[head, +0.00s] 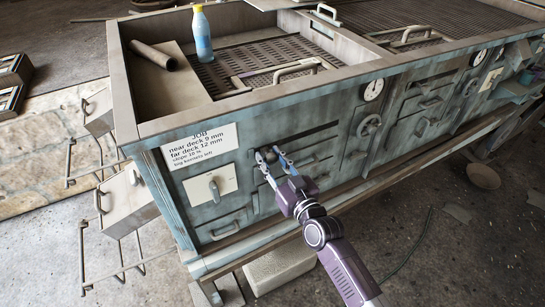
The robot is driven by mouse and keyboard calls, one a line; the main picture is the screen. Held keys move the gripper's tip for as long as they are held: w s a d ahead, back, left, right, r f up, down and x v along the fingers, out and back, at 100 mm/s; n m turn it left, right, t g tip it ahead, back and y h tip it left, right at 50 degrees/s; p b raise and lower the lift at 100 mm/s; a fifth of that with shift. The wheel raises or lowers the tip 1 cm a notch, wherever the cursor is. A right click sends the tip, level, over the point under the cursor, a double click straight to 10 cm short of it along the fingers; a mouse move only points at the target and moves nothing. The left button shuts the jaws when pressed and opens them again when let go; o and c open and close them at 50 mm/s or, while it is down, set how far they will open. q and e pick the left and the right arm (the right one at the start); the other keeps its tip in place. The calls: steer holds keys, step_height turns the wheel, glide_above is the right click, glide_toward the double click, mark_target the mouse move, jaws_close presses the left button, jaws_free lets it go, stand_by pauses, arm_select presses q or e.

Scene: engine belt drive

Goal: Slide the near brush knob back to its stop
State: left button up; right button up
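My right gripper (267,156) is at the front panel (338,158) of the blue-grey machine, just right of the white job sign (203,145). Its two fingertips point at the panel near the left end of a long dark slot (308,137). A grey lever-like knob (213,190) stands on a cream plate (226,183) left of the gripper. My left gripper is not in view.
A round dial (373,89) and a handwheel (369,126) are on the panel to the right. A blue bottle with a yellow cap (202,35) and a brown tube (153,56) are on top. Cream boxes with wire handles (128,200) stick out at left.

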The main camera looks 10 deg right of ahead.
steer(key=o, duration=0.3)
steer(key=shift+a, duration=0.25)
steer(key=shift+s+d, duration=0.1)
steer(key=shift+d, duration=0.05)
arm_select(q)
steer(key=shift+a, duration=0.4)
arm_select(e)
steer(key=v, duration=1.2)
